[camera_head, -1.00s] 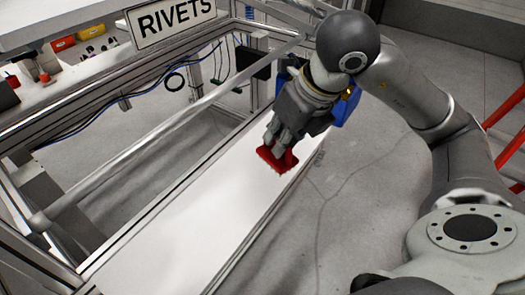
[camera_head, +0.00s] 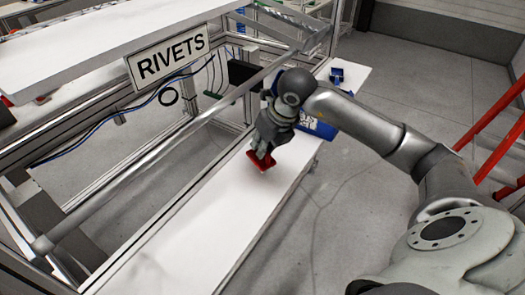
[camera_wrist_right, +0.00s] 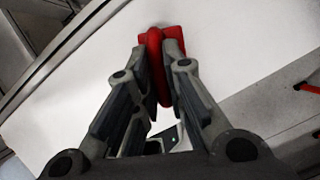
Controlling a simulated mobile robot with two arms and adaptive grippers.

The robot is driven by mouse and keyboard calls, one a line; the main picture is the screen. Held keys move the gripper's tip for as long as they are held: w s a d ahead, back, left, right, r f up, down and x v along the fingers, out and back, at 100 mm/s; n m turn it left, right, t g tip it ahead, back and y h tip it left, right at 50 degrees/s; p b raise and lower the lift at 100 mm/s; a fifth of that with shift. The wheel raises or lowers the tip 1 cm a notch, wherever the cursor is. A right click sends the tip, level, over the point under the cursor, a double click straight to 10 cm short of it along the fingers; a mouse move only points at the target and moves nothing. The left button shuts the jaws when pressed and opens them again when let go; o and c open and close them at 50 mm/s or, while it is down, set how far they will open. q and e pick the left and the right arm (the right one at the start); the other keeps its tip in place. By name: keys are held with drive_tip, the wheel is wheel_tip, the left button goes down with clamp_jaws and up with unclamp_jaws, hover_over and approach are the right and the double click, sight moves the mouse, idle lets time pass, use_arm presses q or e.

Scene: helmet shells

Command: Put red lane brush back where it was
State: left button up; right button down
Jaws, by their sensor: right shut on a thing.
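The red lane brush (camera_head: 262,163) is in the fingers of my right gripper (camera_head: 264,150), over the white bench top (camera_head: 185,225) near its far end. I cannot tell in the head view whether the brush touches the bench. In the right wrist view the right gripper (camera_wrist_right: 160,52) is shut on the red brush (camera_wrist_right: 155,65), with the white surface behind it. The fingers hide part of the brush. My left gripper is not in view.
A blue bin (camera_head: 318,128) stands at the far end of the bench, partly behind my right arm. A RIVETS sign (camera_head: 168,56) hangs from the upper shelf at the left. Red rails (camera_head: 500,135) stand at the right. The near part of the bench is clear.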

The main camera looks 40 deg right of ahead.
drive_tip(key=f, duration=0.3)
drive_tip(key=shift+w+d+f+p, duration=0.15)
drive_tip(key=shift+w+f+p, duration=0.1)
drive_tip(key=shift+w+p, duration=0.1)
drive_tip(key=shift+f, duration=0.2)
drive_tip(key=shift+f, duration=0.15)
drive_tip(key=c, duration=1.5)
unclamp_jaws()
